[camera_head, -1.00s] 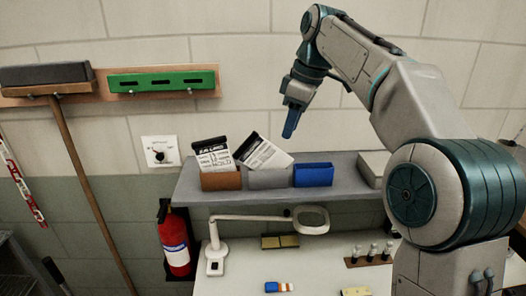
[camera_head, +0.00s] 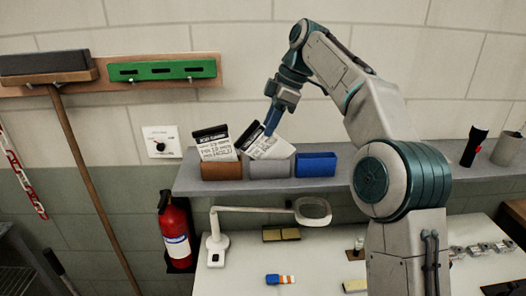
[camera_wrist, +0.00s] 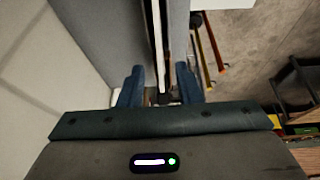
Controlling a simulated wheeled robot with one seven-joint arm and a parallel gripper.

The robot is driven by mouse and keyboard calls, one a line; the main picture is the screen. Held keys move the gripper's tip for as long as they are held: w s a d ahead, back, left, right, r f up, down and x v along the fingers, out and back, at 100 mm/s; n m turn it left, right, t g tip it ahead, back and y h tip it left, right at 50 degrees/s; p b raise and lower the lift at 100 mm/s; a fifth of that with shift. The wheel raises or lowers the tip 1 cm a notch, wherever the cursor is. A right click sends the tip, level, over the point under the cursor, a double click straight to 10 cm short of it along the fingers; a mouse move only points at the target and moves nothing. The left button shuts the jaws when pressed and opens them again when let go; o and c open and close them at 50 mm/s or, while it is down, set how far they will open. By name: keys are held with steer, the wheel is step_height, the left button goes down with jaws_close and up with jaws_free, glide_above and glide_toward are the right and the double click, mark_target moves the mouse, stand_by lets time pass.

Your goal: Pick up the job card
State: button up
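Two white printed cards with black top bands stand in holders on the grey wall shelf. One card (camera_head: 216,147) sits nearly upright in the brown holder (camera_head: 221,171). The other card (camera_head: 272,148) leans to the right in the grey holder (camera_head: 269,170). Their small print is hard to read, so I cannot tell which is the job card. My gripper (camera_head: 270,130) points down at the leaning card's upper part. In the wrist view, my gripper (camera_wrist: 160,84) is open, with a thin card edge (camera_wrist: 157,45) between its blue fingers and gaps on both sides.
An empty-looking blue holder (camera_head: 317,164) stands right of the grey one on the shelf (camera_head: 340,182). A magnifier lamp (camera_head: 313,210) stands on the white bench below. A black torch (camera_head: 474,145) and grey cup (camera_head: 507,148) stand farther right.

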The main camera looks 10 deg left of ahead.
mark_target(253, 158)
steer(key=shift+x, duration=3.1)
jaws_close()
